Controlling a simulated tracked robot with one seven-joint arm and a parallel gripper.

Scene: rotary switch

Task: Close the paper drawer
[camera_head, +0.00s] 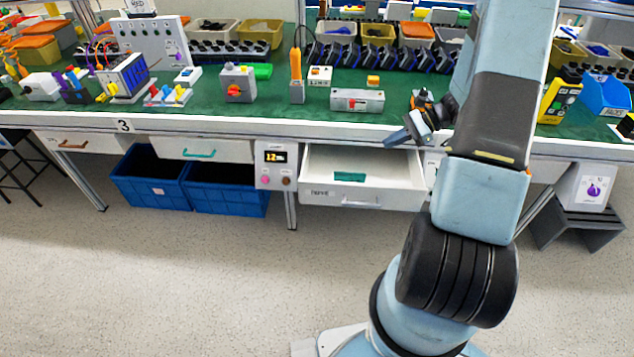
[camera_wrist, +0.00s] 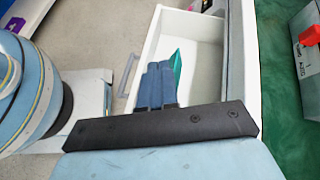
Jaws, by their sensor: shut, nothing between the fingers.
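The paper drawer (camera_head: 318,192) is a white drawer under the workbench, pulled open, with a label and a grey handle (camera_head: 360,203) on its front. A flat green item (camera_head: 349,177) lies inside it. My gripper (camera_head: 393,141) is shut and empty, near the bench's front edge above the right rear part of the drawer. In the wrist view, the shut blue fingers (camera_wrist: 157,68) overlap the open drawer (camera_wrist: 190,22), beside the green item (camera_wrist: 176,68). The drawer handle (camera_wrist: 129,73) is at their left. I cannot tell whether the fingers touch the drawer.
The green workbench (camera_head: 215,108) holds several devices, including a grey box with a red rotary knob (camera_head: 237,82). A control panel (camera_head: 276,166) hangs left of the drawer. Blue crates (camera_head: 228,197) stand below the bench. The floor in front of the drawer is clear.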

